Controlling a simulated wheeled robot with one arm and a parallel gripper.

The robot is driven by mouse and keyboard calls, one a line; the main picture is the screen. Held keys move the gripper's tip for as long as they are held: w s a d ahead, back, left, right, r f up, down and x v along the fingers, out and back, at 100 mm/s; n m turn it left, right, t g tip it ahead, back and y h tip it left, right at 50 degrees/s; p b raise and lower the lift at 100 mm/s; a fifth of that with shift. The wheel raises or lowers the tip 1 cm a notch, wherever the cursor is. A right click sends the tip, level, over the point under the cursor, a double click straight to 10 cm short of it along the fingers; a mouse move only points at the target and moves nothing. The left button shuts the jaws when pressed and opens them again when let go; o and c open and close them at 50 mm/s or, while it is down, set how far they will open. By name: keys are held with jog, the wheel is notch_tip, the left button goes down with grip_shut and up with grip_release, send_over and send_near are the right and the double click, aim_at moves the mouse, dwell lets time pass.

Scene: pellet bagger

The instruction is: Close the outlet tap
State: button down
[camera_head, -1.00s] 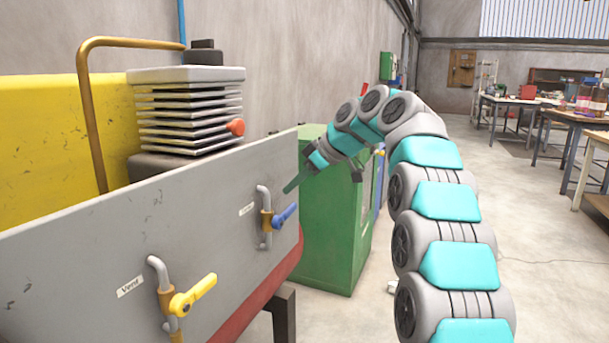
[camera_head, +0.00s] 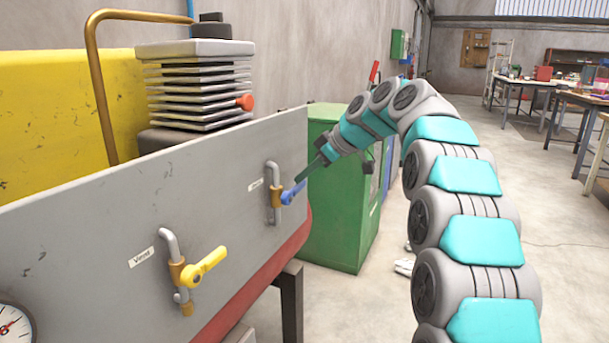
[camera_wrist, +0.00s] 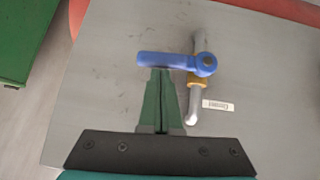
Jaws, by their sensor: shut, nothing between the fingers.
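The blue-handled tap (camera_head: 292,194) sits on a grey pipe with a brass body on the grey panel. Its small label is too blurred to read. In the wrist view the blue handle (camera_wrist: 166,60) lies crosswise to its pipe. My gripper (camera_head: 302,177) is shut and empty, with its green fingers pointing at the blue handle. In the wrist view the fingertips (camera_wrist: 160,72) meet the handle's edge near its free end; I cannot tell whether they touch it. The yellow-handled tap (camera_head: 204,267), labelled "Vent", is nearer on the same panel, its handle also sticking out sideways.
A green cabinet (camera_head: 338,215) stands just behind the panel's far end. A gauge (camera_head: 14,326) shows at the lower left. A finned grey unit with a red knob (camera_head: 245,102) stands behind the panel. Workbenches (camera_head: 560,97) are far right; the floor between is largely clear.

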jog(key=shift+w+f+b, duration=0.15)
jog(key=shift+f+b, duration=0.45)
jog(key=shift+f, duration=0.1)
jog(key=shift+d+f, duration=0.1)
